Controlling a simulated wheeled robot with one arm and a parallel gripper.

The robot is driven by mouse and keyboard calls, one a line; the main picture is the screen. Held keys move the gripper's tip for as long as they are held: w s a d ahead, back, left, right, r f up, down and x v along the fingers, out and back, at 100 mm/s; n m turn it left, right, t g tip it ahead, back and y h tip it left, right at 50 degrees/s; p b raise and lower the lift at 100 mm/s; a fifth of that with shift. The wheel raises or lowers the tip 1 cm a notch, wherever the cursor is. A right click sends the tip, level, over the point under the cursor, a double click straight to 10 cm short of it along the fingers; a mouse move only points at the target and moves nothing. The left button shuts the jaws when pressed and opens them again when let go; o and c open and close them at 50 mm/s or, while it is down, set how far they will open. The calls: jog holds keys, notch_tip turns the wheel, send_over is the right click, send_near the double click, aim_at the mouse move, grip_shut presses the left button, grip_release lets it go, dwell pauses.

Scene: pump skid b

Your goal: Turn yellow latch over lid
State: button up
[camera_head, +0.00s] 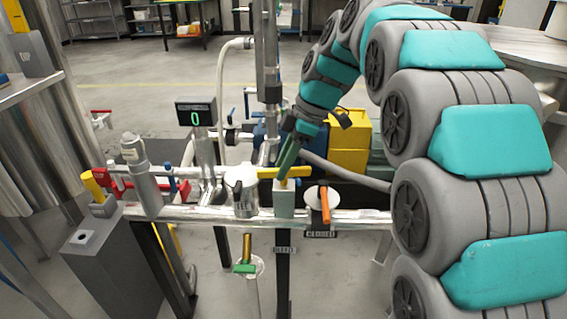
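The yellow latch (299,171) is a flat bar lying roughly level across the top of a short grey-green post (284,200). Its left end reaches the right edge of the round silver lid (240,177) on a small metal pot (244,205); I cannot tell whether it overlaps the lid. My gripper (284,176) comes down from the upper right, its green fingers slanting to the latch's middle above the post. The fingertips are at or touching the latch. They are small and seen edge-on, so their gap and any grip are hidden.
An orange-handled valve (325,205) stands right of the post. A display reading 0 (195,113) and a grey cylinder (141,175) stand left. A green-and-gold piece (246,255) hangs below the rail (360,217). A yellow block (349,142) is behind my gripper.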

grip_shut()
jog(key=shift+f+m+b, duration=0.25)
jog(key=shift+m+b, duration=0.05)
jog(key=shift+b, duration=0.55)
jog(key=shift+r+m+t+b, duration=0.2)
jog(key=shift+m+t+b, duration=0.1)
jog(key=shift+m+b, duration=0.3)
jog(key=shift+o, duration=1.4)
grip_release()
